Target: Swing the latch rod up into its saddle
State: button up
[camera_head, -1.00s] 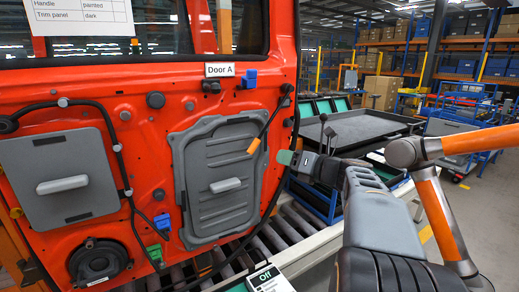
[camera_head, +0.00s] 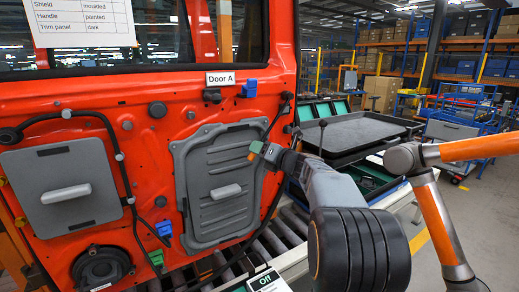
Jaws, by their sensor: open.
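The latch rod (camera_head: 272,127) is a thin dark rod hanging at a slant on the upper right of the red door, from a dark pivot near the door's right edge down to an orange end (camera_head: 251,156). My gripper (camera_head: 257,150) is open, with its green-tipped end right at the orange end, over the grey panel. The fingers partly cover this end, and I cannot tell whether they touch it. A blue clip (camera_head: 249,84) and a dark clip (camera_head: 212,95) sit above the rod, beside the Door A label; which one is the saddle is not clear.
The grey ribbed panel (camera_head: 222,216) with a handle lies behind my gripper. A black cable (camera_head: 118,152) loops down the door's left part. A grey-topped tray table (camera_head: 350,133) stands to the right of the door, and a roller conveyor (camera_head: 250,263) runs below.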

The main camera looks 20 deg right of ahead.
jog(key=shift+w+a, duration=0.1)
jog(key=shift+w, duration=0.15)
grip_shut()
dwell(0.4)
